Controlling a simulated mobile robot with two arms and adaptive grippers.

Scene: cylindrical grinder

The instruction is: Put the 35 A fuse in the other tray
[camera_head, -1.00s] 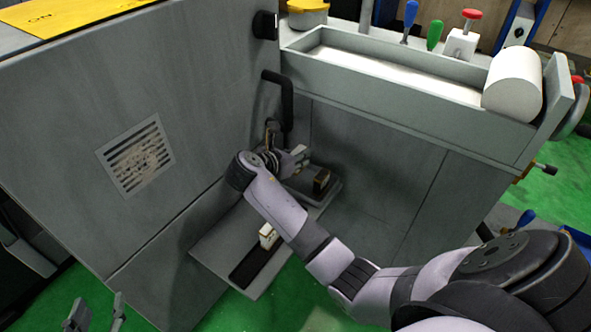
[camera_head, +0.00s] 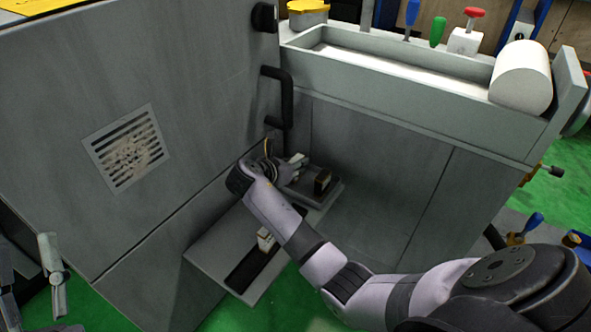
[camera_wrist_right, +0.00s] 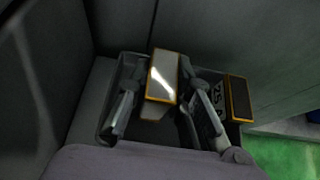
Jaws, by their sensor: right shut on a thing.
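My right gripper (camera_head: 298,162) is shut on a pale fuse (camera_wrist_right: 162,75) with yellow edges, whose rating I cannot read. It holds the fuse over the far dark tray (camera_head: 327,198), which also shows in the right wrist view (camera_wrist_right: 103,128). A dark-topped fuse (camera_head: 322,181) with yellow edges stands at that tray's right side; it shows right of my fingers in the wrist view (camera_wrist_right: 238,97). The near dark tray (camera_head: 240,281) holds a white-topped fuse (camera_head: 265,239), partly behind my right arm. My left gripper (camera_head: 58,285) is at the lower left, open and empty.
Both trays are on a grey ledge (camera_head: 205,264) beside the machine's grey side panel (camera_head: 190,60). A black handle (camera_head: 287,100) rises behind my right gripper. A grey trough (camera_head: 400,75) with a white cylinder (camera_head: 521,77) stands above on the right.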

